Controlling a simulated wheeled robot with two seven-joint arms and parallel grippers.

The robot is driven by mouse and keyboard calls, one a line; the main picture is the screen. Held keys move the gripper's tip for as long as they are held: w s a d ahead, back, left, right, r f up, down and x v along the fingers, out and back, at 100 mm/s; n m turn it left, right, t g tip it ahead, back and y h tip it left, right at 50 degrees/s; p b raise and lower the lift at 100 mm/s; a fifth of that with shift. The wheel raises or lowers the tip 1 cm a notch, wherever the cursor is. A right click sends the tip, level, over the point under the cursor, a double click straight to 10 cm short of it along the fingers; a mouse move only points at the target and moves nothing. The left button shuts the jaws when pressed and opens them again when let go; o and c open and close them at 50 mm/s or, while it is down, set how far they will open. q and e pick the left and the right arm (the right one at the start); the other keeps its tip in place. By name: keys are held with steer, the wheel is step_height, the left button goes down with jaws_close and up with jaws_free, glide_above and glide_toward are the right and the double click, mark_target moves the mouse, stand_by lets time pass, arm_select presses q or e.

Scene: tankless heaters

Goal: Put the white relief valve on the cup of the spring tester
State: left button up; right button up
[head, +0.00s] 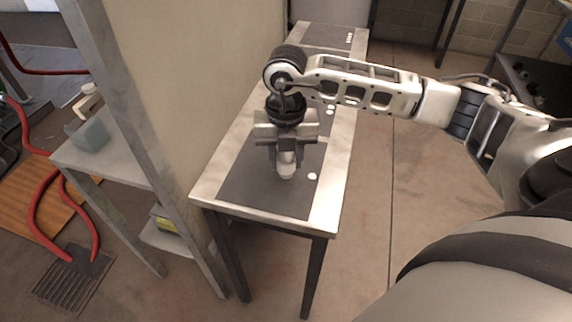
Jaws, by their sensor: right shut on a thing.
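My right gripper (287,158) points down over the near end of the narrow table. It is shut on a small whitish piece (286,171), which looks like the white relief valve; the fingers hide most of it. I cannot tell whether the piece touches the table top. I cannot clearly identify the spring tester or its cup. My left gripper is not in view.
The narrow table (331,208) has a dark inlaid top with small white spots. A post and tan panel (180,80) stand along its left side. A grey shelf (125,165) at left holds a grey-blue box (90,134). Red hoses (38,195) lie beyond. Floor right of the table is clear.

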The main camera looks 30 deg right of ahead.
steer(key=s+a+r, duration=0.8)
steer(key=s+r, duration=0.2)
steer(key=s, duration=0.1)
steer(key=shift+s+r+b, duration=0.2)
steer(key=shift+s+b, duration=0.1)
steer(key=shift+b, duration=0.05)
